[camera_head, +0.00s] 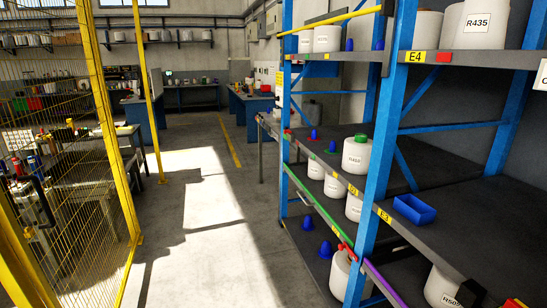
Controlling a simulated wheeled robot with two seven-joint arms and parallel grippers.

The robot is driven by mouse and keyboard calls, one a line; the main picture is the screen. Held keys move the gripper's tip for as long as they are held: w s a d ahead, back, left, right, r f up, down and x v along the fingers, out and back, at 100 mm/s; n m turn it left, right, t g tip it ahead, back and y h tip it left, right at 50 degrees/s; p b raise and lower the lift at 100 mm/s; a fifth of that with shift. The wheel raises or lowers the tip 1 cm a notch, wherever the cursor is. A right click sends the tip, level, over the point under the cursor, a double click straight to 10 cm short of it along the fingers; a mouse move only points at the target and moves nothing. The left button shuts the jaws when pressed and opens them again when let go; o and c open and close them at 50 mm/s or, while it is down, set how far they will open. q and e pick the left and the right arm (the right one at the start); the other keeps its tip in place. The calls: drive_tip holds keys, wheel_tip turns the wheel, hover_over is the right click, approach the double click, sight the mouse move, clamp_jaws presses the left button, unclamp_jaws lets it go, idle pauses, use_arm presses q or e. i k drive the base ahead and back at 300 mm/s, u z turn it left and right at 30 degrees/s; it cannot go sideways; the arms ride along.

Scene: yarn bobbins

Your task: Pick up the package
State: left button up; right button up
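Several white yarn packages stand on the blue-framed shelf rack. One white package with a green top (356,153) stands upright on the middle shelf. A package labelled R435 (474,26) stands on the upper right shelf. Another package (339,274) stands low near the purple bar. A package at the bottom right (441,287) is partly hidden by the shelf and a dark block. I cannot tell which one the task means. Neither of my grippers shows in the head view.
The blue rack post (389,120) stands between the bays. A blue open bin (414,209) lies on the right shelf; blue cones (313,134) stand on the middle shelf. A yellow mesh fence (75,130) is at the left. The grey floor aisle (190,215) is clear.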

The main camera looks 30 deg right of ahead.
sight(357, 149)
drive_tip(key=z, duration=0.45)
drive_tip(key=i, duration=0.95)
drive_tip(key=z, duration=1.7)
drive_tip(key=i, duration=0.8)
drive_tip(key=z, duration=0.7)
